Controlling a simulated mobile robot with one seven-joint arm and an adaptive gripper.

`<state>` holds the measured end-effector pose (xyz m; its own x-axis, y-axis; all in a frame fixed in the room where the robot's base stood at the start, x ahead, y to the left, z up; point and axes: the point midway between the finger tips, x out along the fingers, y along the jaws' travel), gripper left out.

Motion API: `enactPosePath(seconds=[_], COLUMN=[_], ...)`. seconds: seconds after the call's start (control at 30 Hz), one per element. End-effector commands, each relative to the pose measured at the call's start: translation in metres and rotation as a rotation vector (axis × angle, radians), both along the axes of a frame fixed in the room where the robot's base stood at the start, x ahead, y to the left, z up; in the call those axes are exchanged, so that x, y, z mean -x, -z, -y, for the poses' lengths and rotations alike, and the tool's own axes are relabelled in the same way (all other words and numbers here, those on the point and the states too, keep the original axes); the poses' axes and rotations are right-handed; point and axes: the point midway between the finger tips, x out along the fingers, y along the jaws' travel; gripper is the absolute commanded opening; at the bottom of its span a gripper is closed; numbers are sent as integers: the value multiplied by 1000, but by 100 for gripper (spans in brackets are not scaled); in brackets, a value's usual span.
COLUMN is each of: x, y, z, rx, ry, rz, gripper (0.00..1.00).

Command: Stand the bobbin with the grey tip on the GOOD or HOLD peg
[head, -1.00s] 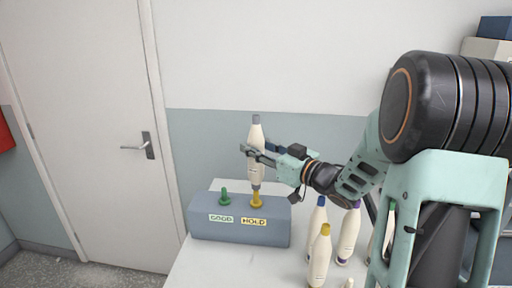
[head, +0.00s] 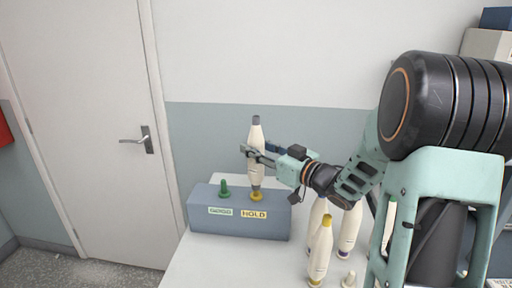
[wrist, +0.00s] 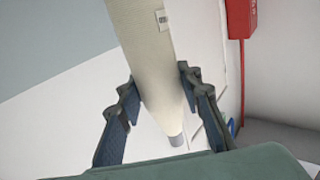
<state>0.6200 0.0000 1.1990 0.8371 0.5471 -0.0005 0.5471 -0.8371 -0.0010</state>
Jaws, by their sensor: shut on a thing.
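The bobbin with the grey tip (head: 256,134) is cream, with its grey tip up, and stands nearly upright over the yellow HOLD peg (head: 257,197). Its lower end overlaps the peg's upper part; only the yellow base shows clearly. I cannot tell whether it is around the peg or just in front. My gripper (head: 256,155) is shut on the bobbin's middle, from the right. In the wrist view the fingers (wrist: 160,95) flank the cream body (wrist: 148,50), and a grey end shows below. The green GOOD peg (head: 224,190) is empty.
Both pegs are on a blue-grey block (head: 238,228) on a white table (head: 205,265). Several other cream bobbins, including a yellow-tipped one (head: 320,255), stand right of the block, below my arm. A door is at left.

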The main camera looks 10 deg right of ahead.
Motion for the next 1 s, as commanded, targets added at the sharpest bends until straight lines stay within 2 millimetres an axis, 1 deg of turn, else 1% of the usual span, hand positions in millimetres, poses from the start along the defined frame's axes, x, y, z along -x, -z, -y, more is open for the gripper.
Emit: enactPosePath(seconds=[0.83, 0.87, 1.0], x=[0, 0, 0], y=[26, 25, 25], z=[0, 0, 0], rx=[0, 0, 0], ry=[0, 0, 0], rz=[1, 1, 1], gripper=[2, 35, 50])
